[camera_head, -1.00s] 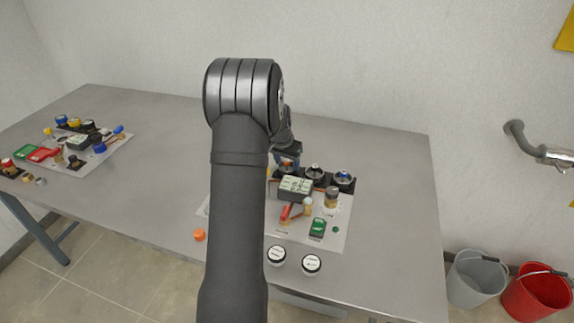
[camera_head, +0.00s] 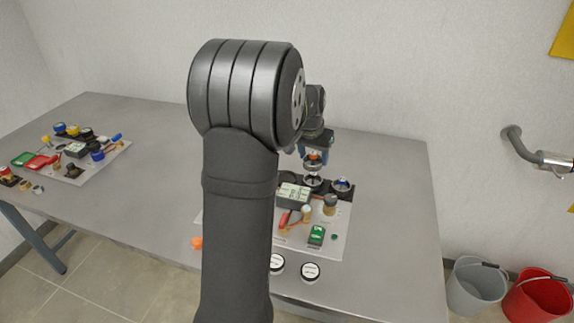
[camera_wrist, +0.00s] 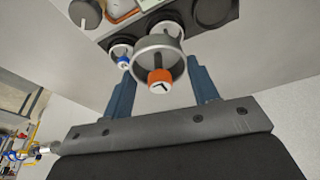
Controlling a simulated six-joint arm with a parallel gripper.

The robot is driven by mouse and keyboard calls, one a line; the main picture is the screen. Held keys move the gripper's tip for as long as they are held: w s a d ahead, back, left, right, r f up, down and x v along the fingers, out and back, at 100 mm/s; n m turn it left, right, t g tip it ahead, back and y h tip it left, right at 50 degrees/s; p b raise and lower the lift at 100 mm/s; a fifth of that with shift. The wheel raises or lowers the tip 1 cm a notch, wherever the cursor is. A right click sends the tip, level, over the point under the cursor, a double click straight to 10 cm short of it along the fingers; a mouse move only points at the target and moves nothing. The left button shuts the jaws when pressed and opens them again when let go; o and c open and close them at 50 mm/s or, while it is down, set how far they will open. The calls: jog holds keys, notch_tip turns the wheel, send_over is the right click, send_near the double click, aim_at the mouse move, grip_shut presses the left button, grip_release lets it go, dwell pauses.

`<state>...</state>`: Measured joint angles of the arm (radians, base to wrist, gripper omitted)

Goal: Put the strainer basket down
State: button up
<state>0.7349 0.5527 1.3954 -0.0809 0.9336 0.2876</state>
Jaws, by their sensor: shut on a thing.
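The strainer basket (camera_wrist: 158,55) is a round metal cup with an orange knob (camera_wrist: 160,80). In the head view the basket (camera_head: 314,174) hangs under my gripper (camera_head: 316,152), above the black holder row (camera_head: 328,189) at the back of the right-hand board. My gripper (camera_wrist: 162,78) is shut on it, with blue fingers either side of the knob. The basket looks upright. In the wrist view it overlaps the dark round seats, and whether it touches one is hard to tell.
A blue-topped part (camera_head: 342,184) stands close to the right of the basket. Two white-topped jars (camera_head: 311,270) sit in front. The table's right side is clear.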

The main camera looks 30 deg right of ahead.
jog(key=w+a+r, duration=0.3)
jog(key=a+r, duration=0.4)
jog(key=a, duration=0.5)
jog(key=w+a+f, duration=0.7)
jog(key=w+f, duration=0.1)
jog(key=f, duration=0.2)
jog(key=shift+w+f, duration=0.35)
jog(key=shift+f, duration=0.55)
jog(key=o, duration=1)
